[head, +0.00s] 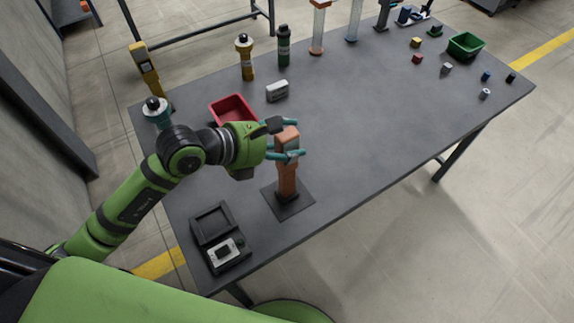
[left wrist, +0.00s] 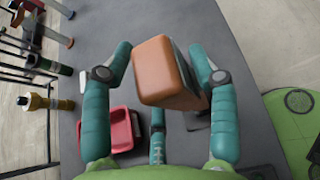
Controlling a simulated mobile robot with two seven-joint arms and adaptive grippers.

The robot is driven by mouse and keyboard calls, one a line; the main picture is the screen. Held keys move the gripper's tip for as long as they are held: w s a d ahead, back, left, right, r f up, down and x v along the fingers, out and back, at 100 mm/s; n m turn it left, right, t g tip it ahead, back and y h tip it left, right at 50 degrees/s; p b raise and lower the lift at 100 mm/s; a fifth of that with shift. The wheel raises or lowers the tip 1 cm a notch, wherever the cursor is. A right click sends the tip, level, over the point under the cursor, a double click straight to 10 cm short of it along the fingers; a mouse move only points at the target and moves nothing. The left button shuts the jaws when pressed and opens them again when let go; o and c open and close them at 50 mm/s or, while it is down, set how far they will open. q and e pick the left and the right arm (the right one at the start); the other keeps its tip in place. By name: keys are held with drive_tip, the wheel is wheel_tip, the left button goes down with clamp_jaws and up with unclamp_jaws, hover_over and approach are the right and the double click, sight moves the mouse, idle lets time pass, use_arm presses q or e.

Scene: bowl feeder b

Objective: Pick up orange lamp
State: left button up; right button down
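The orange lamp (head: 287,178) stands upright on a dark square base near the front edge of the table. My left gripper (head: 295,139) is at the lamp's head, with its teal fingers on either side of it. In the left wrist view the lamp's orange head (left wrist: 165,72) sits between the spread fingers of the left gripper (left wrist: 161,62). A gap shows on the left side of the head; the right finger is close to it, and I cannot tell whether it touches. The lower lamp is mostly hidden in the wrist view. My right gripper is not in view.
A red tray (head: 226,103) lies behind my left gripper. A black open case (head: 212,225) lies front left of the lamp. A grey-white box (head: 277,91), yellow and dark cylinders and a green bin (head: 466,41) stand farther back. The table right of the lamp is clear.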

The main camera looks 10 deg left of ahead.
use_arm(q)
drive_tip(key=c, duration=0.7)
clamp_jaws()
drive_tip(key=shift+r, duration=0.1)
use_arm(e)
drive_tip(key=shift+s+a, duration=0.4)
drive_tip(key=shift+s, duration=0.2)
use_arm(q)
drive_tip(key=shift+r, duration=0.1)
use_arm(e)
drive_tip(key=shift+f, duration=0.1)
